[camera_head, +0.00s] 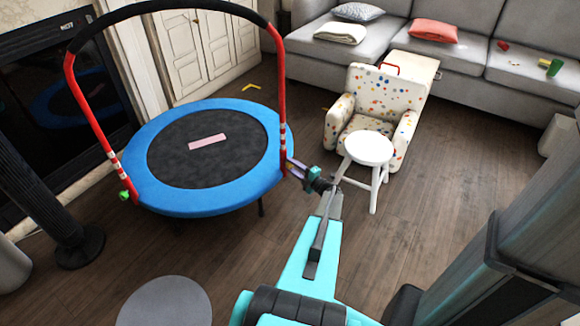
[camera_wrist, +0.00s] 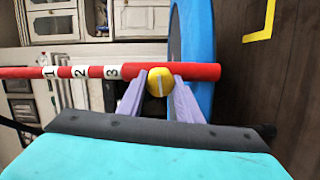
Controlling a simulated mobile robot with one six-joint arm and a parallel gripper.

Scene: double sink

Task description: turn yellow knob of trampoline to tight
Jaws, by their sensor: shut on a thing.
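The trampoline (camera_head: 172,196) has a blue rim and a black mat, with a red handlebar that has a black padded top. In the wrist view its red post (camera_wrist: 205,71) runs across the picture and bears the marks 1, 2 and 3. The yellow knob (camera_wrist: 160,82) sits on this post, right of the mark 3. My gripper (camera_wrist: 159,84) is shut on the yellow knob, with one lilac finger on each side of it. In the head view my gripper (camera_head: 294,168) is at the right-hand post, and the yellow knob is hidden there.
A green knob (camera_head: 124,195) is on the left post. A white stool (camera_head: 369,148) and a spotted armchair (camera_head: 385,100) stand close to the right of my arm. A grey sofa (camera_head: 460,50) lines the back. A round grey top (camera_head: 164,302) is at the front. Wooden floor is clear between.

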